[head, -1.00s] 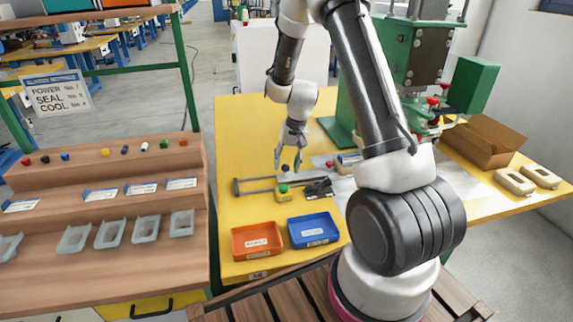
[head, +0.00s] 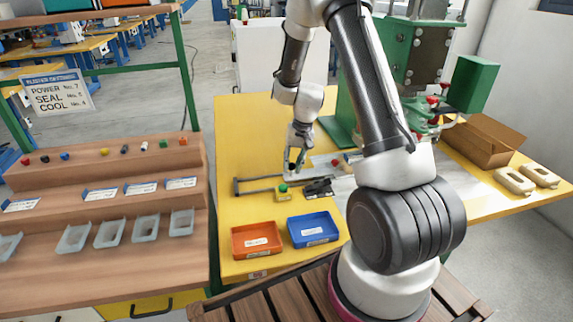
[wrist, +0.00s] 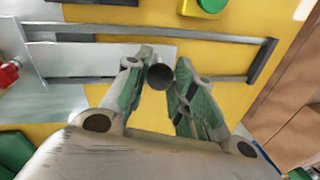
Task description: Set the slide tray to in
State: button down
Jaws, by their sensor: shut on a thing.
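The slide tray is a flat pale plate (wrist: 110,58) lying between two grey guide rails (wrist: 150,28) in the wrist view. Its round dark knob (wrist: 160,76) sits near the plate's right end there. My gripper (wrist: 165,80) has its two green-grey fingers shut on the knob, one on each side. In the head view my gripper (head: 294,168) is over the rails (head: 255,186), right of their left end bar. The plate's far part is hard to make out in the head view, partly behind my arm.
A green-buttoned yellow box (head: 283,189) and a dark part (head: 319,187) lie in front of the rails. Orange (head: 257,240) and blue (head: 313,229) trays stand nearer. The green press (head: 420,55) and a cardboard box (head: 484,141) are at right. The yellow table is clear at back left.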

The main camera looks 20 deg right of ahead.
send_over(321, 172)
jog(key=c, duration=1.2)
grip_release()
jog(key=shift+o, duration=0.2)
jog(key=shift+r, duration=0.1)
notch_tip(321, 172, up, 12)
jog(key=d, duration=0.2)
jog(key=shift+s+f, duration=0.2)
jog(key=shift+s, duration=0.2)
jog(key=shift+d, duration=0.1)
